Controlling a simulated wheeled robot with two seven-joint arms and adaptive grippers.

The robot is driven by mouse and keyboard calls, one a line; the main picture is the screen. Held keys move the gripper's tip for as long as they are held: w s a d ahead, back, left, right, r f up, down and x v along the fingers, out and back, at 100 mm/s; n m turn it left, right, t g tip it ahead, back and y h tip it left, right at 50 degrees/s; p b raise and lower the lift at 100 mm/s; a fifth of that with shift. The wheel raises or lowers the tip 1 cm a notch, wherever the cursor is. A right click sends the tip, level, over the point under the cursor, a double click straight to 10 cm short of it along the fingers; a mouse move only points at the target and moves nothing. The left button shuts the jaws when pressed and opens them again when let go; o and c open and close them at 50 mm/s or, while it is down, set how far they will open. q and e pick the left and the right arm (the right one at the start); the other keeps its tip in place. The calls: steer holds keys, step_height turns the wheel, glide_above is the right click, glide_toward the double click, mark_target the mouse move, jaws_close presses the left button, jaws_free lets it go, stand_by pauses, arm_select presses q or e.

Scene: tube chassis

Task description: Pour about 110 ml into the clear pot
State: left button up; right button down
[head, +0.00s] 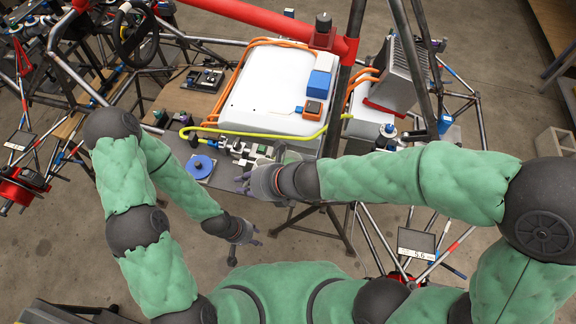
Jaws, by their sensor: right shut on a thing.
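My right gripper (243,183) reaches in from the right over the front edge of the bench. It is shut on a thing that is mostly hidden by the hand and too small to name. A pale, greenish, see-through round shape (292,157), perhaps the clear pot, stands just behind my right wrist, partly covered by it. Its contents cannot be made out. My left gripper (254,234) hangs lower, in front of the bench and apart from everything on it. Its fingers are too small to tell whether they are open or shut.
A large white case (275,95) with orange and yellow-green cables stands behind. Red and dark frame tubes (265,17) cross above. A display (416,243) at lower right appears to read 5.6.

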steer(key=shift+s+a+f+t+h+b, duration=0.15)
steer(key=shift+s+a+f+h+b, duration=0.1)
steer(key=shift+f+b, duration=0.35)
steer(key=shift+s+a+f+t+h+b, duration=0.15)
steer(key=shift+a+f+b, duration=0.2)
steer(key=shift+b, duration=0.35)
steer(key=shift+d+f, duration=0.1)
steer(key=s+a+f+n+t+h+b, duration=0.2)
steer(key=s+a+f+t+h+b, duration=0.1)
steer(key=f+b, duration=0.4)
steer(key=b, duration=0.3)
steer(key=shift+a+f+n, duration=0.3)
steer(key=shift+f+n, duration=0.1)
